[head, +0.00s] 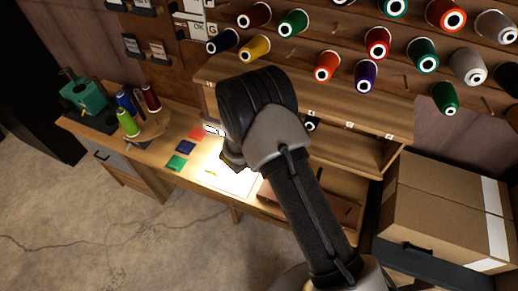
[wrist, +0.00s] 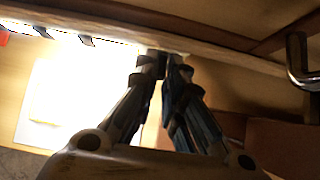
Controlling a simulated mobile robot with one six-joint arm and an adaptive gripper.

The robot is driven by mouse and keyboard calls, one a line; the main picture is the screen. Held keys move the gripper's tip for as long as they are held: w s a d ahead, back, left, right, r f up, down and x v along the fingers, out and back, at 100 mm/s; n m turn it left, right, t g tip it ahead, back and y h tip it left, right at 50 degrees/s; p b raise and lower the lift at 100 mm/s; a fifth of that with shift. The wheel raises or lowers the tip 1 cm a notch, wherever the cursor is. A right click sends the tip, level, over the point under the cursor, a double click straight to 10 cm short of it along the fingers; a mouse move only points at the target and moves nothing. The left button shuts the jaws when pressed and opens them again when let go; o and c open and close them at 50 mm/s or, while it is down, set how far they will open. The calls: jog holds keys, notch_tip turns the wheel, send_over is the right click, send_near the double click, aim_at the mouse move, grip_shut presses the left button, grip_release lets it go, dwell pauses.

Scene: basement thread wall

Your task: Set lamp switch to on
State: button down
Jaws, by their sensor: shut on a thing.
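My gripper (wrist: 165,62) shows in the wrist view with its two fingers drawn together at the tips, against the front edge of a wooden shelf (wrist: 225,57). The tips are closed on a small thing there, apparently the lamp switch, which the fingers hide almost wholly. I cannot read the switch's position. In the head view my arm covers most of the gripper, above the lit part of the workbench (head: 165,158). The lamp itself is not clearly visible. A bright pool of light falls on a white sheet (head: 236,181) on the bench.
Thread spools (head: 326,66) fill the pegs above the shelf. Red, blue and green squares (head: 186,146) lie left of the light. A green machine (head: 84,96) and upright spools stand at the bench's left end. A metal hook (wrist: 299,60) hangs nearby.

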dwell(0.4)
jog(key=c, duration=1.7)
grip_release()
jog(key=shift+r, duration=0.1)
jog(key=v, duration=1.2)
jog(key=shift+w+d+r, duration=0.1)
jog(key=shift+w+r, duration=0.05)
jog(key=shift+w, duration=0.05)
